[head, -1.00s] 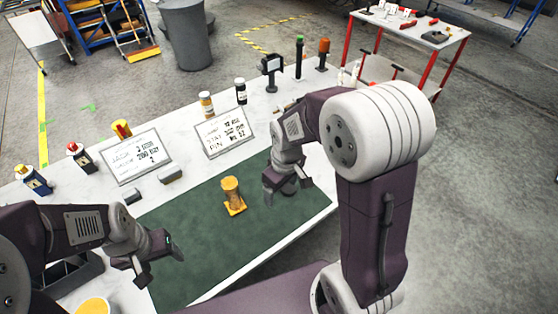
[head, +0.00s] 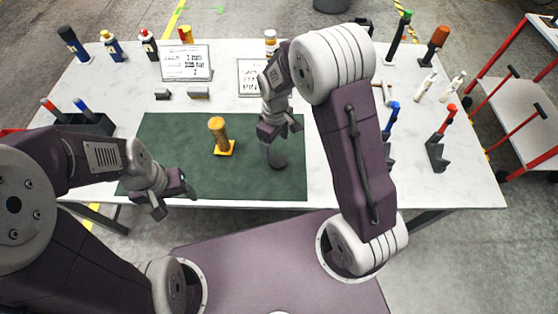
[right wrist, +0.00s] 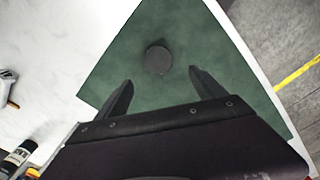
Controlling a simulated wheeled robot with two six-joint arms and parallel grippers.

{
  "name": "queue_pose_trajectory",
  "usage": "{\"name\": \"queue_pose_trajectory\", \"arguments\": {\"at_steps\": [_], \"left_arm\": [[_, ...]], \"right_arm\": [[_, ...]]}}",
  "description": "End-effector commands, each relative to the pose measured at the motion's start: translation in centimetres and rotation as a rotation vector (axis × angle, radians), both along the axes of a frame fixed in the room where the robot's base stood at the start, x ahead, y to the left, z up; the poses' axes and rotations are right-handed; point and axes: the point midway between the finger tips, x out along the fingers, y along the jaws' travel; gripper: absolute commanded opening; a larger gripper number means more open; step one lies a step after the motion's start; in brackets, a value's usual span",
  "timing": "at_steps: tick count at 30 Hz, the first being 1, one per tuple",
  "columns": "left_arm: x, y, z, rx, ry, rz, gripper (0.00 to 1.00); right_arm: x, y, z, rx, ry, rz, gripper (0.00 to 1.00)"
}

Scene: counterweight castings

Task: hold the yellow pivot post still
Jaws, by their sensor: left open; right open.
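In the right wrist view the disc (right wrist: 158,59) lies beyond the two spread fingers (right wrist: 158,92), and the post is not in view. My left gripper (head: 175,201) is open and empty at the mat's front left, apart from the post.
Two signs (head: 187,63) and two small grey blocks (head: 198,93) stand behind the mat. Bottles (head: 111,46) line the back left. A dark tray with markers (head: 85,123) is at the left. Several tools, including a red-topped one (head: 438,140), stand at the right.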

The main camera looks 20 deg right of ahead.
Motion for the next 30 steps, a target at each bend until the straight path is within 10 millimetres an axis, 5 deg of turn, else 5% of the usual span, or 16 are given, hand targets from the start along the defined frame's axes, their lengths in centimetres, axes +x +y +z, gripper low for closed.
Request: {"name": "queue_pose_trajectory", "arguments": {"at_steps": [6,15,25,30], "left_arm": [[0.0,0.0,0.1,0.000,0.000,0.000,0.66],[0.0,0.0,0.6,0.000,0.000,0.000,0.66],[0.0,0.0,0.7,0.000,0.000,0.000,0.66],[0.0,0.0,1.6,0.000,0.000,0.000,0.66]], "right_arm": [[0.0,0.0,-0.2,0.000,0.001,-0.001,0.80],[0.0,-0.1,-3.7,0.000,0.000,-0.001,0.80],[-0.1,-0.1,-4.1,0.000,0.001,-0.002,0.80],[-0.2,-0.3,-6.6,0.000,0.004,-0.002,0.80]]}}
